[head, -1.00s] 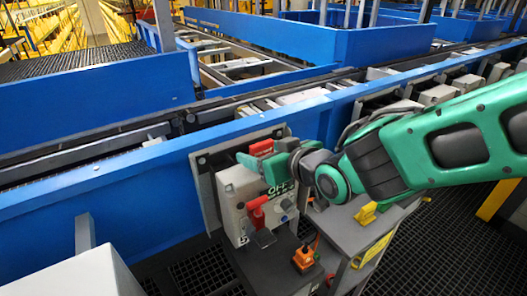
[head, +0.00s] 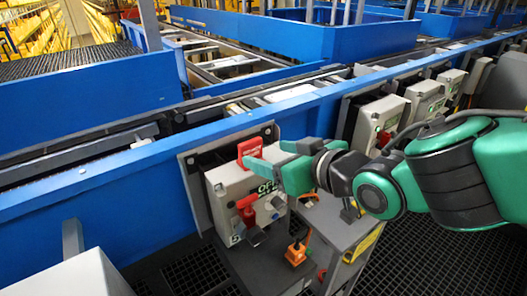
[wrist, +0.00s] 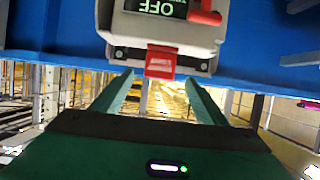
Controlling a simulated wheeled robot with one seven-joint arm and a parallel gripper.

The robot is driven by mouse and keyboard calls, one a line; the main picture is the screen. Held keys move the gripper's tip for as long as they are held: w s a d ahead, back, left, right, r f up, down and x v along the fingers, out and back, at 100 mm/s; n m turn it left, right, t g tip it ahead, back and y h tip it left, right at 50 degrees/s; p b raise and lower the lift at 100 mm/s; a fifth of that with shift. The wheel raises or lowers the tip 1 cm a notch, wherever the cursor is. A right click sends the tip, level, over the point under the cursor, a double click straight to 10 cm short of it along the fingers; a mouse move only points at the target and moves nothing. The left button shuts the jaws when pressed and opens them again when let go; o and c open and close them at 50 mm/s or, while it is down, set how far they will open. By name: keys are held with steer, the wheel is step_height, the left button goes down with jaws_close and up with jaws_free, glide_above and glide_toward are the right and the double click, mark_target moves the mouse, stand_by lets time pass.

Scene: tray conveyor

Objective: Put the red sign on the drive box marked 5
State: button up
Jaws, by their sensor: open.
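The drive box (head: 225,196) is a light grey box on the blue conveyor side, with an OFF display, a red handle (head: 246,208) and a small mark near its lower edge that looks like a 5. The red sign (head: 250,151) stands upright at the box's top edge; it also shows against the box edge in the wrist view (wrist: 160,62). My gripper (head: 281,163) is just right of the sign in the head view. In the wrist view its green fingers (wrist: 158,82) are spread wide, with the sign beyond and between their tips, apparently untouched.
A grey stand (head: 340,232) with an orange-buttoned control (head: 296,254) is below my arm. More grey drive boxes (head: 380,120) line the conveyor to the right. The blue conveyor wall (head: 110,215) runs behind. A pale block (head: 65,278) is at lower left.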

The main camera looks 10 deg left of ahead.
steer(key=shift+v, duration=1.5)
steer(key=w+d+f+m+h, duration=0.2)
steer(key=w+d+h, duration=0.1)
steer(key=d, duration=0.5)
steer(key=w+d+f+m+h, duration=0.2)
steer(key=w+d+f+h, duration=0.15)
steer(key=d, duration=0.55)
steer(key=s+d+f+m+g+h, duration=0.1)
steer(key=d+f+m+h, duration=0.15)
steer(key=d, duration=0.65)
steer(key=s+d+f+m+g+h, duration=0.1)
steer(key=s+d+m+g, duration=0.15)
steer(key=d, duration=0.65)
steer(key=s+d+m+g, duration=0.2)
steer(key=s+d, duration=0.4)
steer(key=s, duration=0.3)
steer(key=s+d+f+m+g, duration=0.1)
steer(key=s+d+m+g, duration=0.2)
steer(key=s+d+m, duration=0.2)
steer(key=s+d, duration=0.2)
steer(key=s, duration=0.2)
steer(key=shift+d+f, duration=0.15)
steer(key=shift+d, duration=0.15)
